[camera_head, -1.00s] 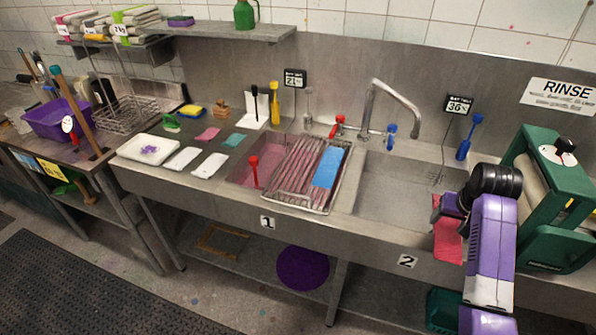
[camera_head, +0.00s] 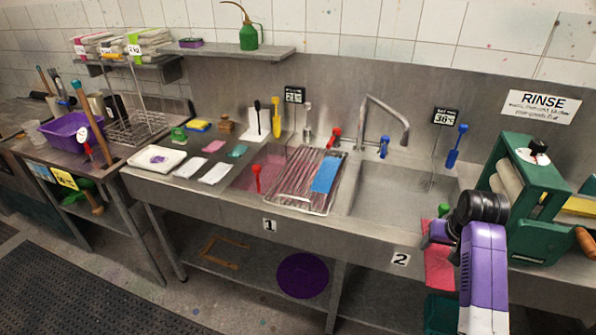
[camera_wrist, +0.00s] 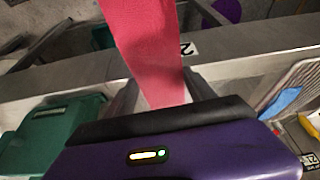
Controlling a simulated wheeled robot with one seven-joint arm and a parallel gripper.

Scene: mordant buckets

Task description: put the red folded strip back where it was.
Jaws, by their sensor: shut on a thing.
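The red folded strip (camera_head: 438,266) hangs from my gripper (camera_head: 441,233) in front of the right sink's front edge, beside the label 2. In the wrist view the red strip (camera_wrist: 148,45) runs up and away from between the two fingers of my gripper (camera_wrist: 163,92), which is shut on its near end. The strip hangs over the front rim in the picture; I cannot tell whether it touches the rim. My wrist hides part of the counter behind it.
A green roller press (camera_head: 540,220) stands close right of my arm. The right sink (camera_head: 395,190) is empty. A wire rack (camera_head: 290,195) with a blue strip (camera_head: 326,171) lies over the left sink. A green bin (camera_head: 441,312) stands below. Small cloths lie on the left counter.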

